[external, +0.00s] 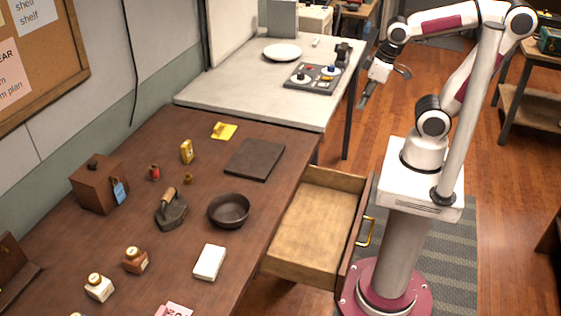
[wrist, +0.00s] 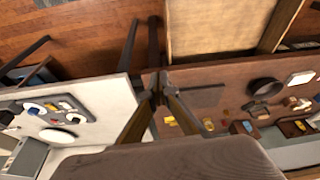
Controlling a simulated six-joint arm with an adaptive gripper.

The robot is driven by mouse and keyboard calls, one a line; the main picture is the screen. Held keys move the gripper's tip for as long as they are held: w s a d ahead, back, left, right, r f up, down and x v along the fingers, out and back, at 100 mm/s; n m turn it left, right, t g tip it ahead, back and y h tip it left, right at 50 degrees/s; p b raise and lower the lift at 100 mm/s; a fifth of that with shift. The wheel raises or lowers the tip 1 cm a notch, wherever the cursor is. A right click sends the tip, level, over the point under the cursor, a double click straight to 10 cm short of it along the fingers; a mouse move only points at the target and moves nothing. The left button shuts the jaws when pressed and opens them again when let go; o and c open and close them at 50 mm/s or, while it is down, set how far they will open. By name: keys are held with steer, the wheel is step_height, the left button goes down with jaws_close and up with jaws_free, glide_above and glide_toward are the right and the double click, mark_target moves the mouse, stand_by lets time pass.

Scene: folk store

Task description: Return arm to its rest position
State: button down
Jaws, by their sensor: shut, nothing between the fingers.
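My gripper (external: 364,101) hangs in the air at the front edge of the grey table in the external view, pointing down, with nothing in it. Its fingertips come together in the wrist view (wrist: 156,84), so it is shut. The arm is bent high above its white base, well above the tables. No object touches the gripper.
An open, empty drawer (external: 314,221) sticks out of the brown table (external: 223,284) towards my base. A dark bowl (external: 229,210), an iron (external: 171,212) and a dark flat slab (external: 255,159) lie on that table. The grey table (external: 240,90) holds a control panel (external: 313,78) and plate (external: 282,52).

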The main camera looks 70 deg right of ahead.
steer(key=r, duration=0.1)
steer(key=d+r+t, duration=0.1)
steer(key=r, duration=0.1)
steer(key=s+d+r+m+t, duration=0.1)
steer(key=shift+d+r, duration=0.15)
